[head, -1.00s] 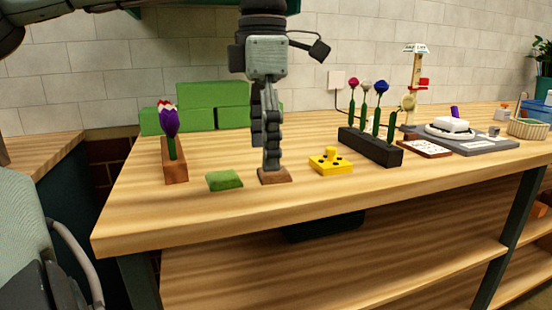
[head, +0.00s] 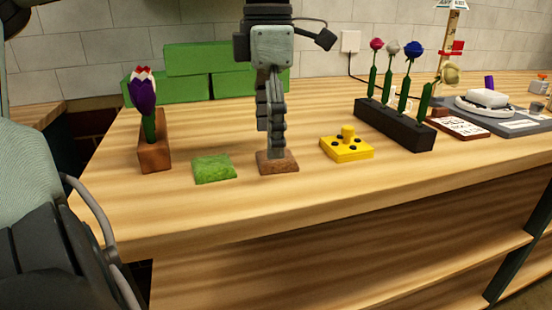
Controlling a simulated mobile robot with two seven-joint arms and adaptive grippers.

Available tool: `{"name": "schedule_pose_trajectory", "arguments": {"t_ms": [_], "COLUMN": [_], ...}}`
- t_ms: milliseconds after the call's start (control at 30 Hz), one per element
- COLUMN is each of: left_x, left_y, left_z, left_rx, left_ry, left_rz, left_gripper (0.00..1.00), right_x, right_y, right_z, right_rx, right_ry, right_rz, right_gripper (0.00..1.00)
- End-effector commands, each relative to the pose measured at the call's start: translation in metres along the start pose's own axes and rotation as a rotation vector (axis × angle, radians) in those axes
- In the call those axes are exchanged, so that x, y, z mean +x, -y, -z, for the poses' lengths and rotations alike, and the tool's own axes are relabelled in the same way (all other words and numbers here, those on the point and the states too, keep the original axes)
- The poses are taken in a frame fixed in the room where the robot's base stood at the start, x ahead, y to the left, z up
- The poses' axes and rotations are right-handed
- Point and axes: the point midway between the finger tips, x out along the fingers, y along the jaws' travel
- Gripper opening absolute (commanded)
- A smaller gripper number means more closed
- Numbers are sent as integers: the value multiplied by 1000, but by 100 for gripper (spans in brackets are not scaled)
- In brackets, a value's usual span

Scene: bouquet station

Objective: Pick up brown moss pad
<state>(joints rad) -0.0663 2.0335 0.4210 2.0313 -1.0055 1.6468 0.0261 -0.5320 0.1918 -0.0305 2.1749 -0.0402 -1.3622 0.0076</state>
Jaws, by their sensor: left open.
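The brown moss pad (head: 278,167) lies flat on the wooden table near its front edge. My left gripper (head: 276,156) points straight down over it, with its fingertips at the pad's upper side. The fingers are open, seen nearly edge-on, and hide the pad's back middle. I cannot tell whether they touch the pad. My right gripper does not show.
A green moss pad (head: 214,169) lies to the left and a yellow block with a knob (head: 347,147) to the right. A brown holder (head: 154,155) with a purple tulip stands farther left. A black rack (head: 394,125) holds several flowers. Green blocks (head: 176,88) stand behind.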

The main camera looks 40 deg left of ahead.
Motion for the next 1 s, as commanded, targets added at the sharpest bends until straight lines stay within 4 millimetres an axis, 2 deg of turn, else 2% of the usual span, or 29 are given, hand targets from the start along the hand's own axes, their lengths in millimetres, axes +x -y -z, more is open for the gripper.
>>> {"name": "schedule_pose_trajectory", "arguments": {"t_ms": [100,200,467,767,1000], "left_x": [19,26,29,28,28], "left_y": [1,1,1,1,1], "left_z": [1,1,1,1,1], "left_rx": [0,-1,-2,-2,-2], "left_ry": [1,2,2,2,2], "left_rz": [3,1,0,0,0], "left_gripper": [78,78,78,40,40], "right_x": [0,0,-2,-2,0], "right_y": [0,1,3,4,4], "right_z": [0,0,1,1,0], "right_rx": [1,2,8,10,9], "right_ry": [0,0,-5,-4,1], "right_rz": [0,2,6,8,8], "right_gripper": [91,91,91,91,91]}}
